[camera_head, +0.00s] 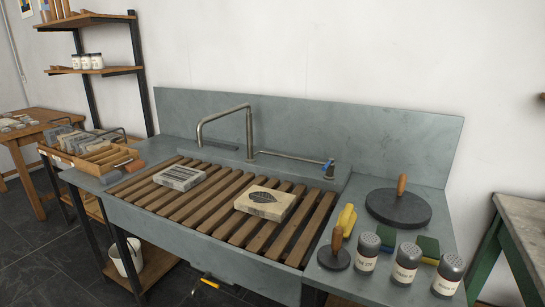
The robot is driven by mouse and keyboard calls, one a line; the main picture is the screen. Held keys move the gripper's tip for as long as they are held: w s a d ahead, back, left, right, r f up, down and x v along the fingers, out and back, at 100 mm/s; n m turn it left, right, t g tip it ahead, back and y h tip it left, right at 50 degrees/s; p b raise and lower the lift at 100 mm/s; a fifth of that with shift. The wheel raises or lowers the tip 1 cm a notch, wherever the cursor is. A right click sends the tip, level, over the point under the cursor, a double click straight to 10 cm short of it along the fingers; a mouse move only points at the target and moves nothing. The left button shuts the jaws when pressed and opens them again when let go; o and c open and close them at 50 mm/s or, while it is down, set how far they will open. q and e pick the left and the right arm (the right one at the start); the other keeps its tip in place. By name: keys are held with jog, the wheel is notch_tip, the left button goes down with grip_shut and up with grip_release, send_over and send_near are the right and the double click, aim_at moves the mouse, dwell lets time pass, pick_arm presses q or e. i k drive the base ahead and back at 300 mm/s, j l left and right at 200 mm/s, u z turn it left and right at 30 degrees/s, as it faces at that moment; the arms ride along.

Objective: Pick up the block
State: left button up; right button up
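Two flat blocks lie on the wooden slats over the sink. One block (265,203) is cream with a dark leaf shape on its top and lies right of the middle. The other block (179,177) is grey-white with dark stripes and lies further left. I cannot tell from the picture which of them is the task's block. Neither of my grippers shows in the head view.
The slatted rack (170,208) spans the grey sink. A tap (249,135) rises behind it. Right of the slats stand several shakers (407,262), a small round muller (334,257), a larger one (398,208) and sponges. A wooden rack (104,158) stands at left.

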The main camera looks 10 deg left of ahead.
aim_at(111, 176)
jog(key=i+j+z, duration=0.15)
jog(key=j, duration=0.65)
jog(key=i+j+z, duration=0.15)
jog(key=j, duration=0.65)
jog(key=j+z, duration=0.15)
jog(key=j, duration=0.7)
jog(key=i, duration=0.05)
